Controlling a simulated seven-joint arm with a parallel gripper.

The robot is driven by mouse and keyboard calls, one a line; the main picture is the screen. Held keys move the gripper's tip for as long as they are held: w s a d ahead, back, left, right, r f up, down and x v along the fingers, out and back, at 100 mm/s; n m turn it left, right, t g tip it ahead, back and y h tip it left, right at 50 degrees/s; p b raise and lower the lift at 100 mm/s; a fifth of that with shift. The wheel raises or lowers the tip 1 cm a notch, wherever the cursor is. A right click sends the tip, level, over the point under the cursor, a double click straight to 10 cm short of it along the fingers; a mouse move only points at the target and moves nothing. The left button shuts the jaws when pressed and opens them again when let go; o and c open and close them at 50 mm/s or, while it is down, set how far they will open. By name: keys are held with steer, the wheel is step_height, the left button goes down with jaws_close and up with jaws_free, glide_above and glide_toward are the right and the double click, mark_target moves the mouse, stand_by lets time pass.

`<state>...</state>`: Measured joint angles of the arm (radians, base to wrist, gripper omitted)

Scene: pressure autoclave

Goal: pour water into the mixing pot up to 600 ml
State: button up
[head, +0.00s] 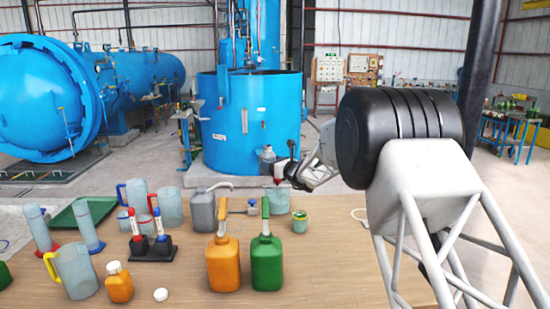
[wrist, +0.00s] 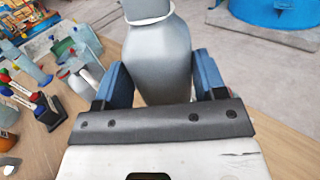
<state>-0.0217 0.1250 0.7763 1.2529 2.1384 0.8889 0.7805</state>
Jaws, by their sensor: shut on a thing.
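My gripper (head: 284,171) is shut on a grey bottle (wrist: 157,55). In the wrist view the bottle sits between the two blue fingers, with a white band at its neck. In the head view the bottle (head: 267,154) is small and partly hidden by my gripper, so its tilt and any flow of water are hard to tell. A clear vessel (head: 278,202), seemingly the mixing pot, stands on the wooden table just below my gripper. Its level marks cannot be read. It is not clearly seen in the wrist view.
Orange (head: 222,264) and green (head: 267,264) pump bottles stand in front of the vessel, with a grey pump container (head: 203,213) to its left. A small green-banded jar (head: 299,222) is close on its right. Pitchers, cylinders and a black rack (head: 152,252) crowd the left; the right is clearer.

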step_height(320, 180, down, 6)
steer(key=a+n+g+y, duration=0.1)
steer(key=a, duration=0.1)
steer(key=shift+w+f+g+y, duration=0.2)
steer(key=shift+w+g+y, duration=0.1)
steer(key=shift+w, duration=0.05)
steer(key=shift+w+d, duration=0.15)
steer(key=shift+d, duration=0.05)
stand_by(0.5)
steer(key=shift+w+d+r+m, duration=0.15)
steer(key=shift+w+d+m, duration=0.1)
steer(key=shift+m, duration=0.45)
steer(key=shift+w+d+r+m, duration=0.15)
steer(key=shift+w+d+m, duration=0.1)
steer(key=shift+m, duration=0.45)
steer(key=shift+w+d+m, duration=0.15)
steer(key=shift+m, duration=0.95)
steer(key=m, duration=0.3)
steer(key=s+a+m, duration=0.1)
steer(key=shift+f+m+t, duration=0.1)
steer(key=shift+m+t, duration=0.2)
steer(key=shift+t, duration=0.1)
steer(key=m, duration=0.2)
steer(key=shift+s+a+f+m, duration=0.15)
steer(key=shift+f+m, duration=0.15)
steer(key=shift+f+m, duration=0.3)
steer(key=shift+m, duration=0.9)
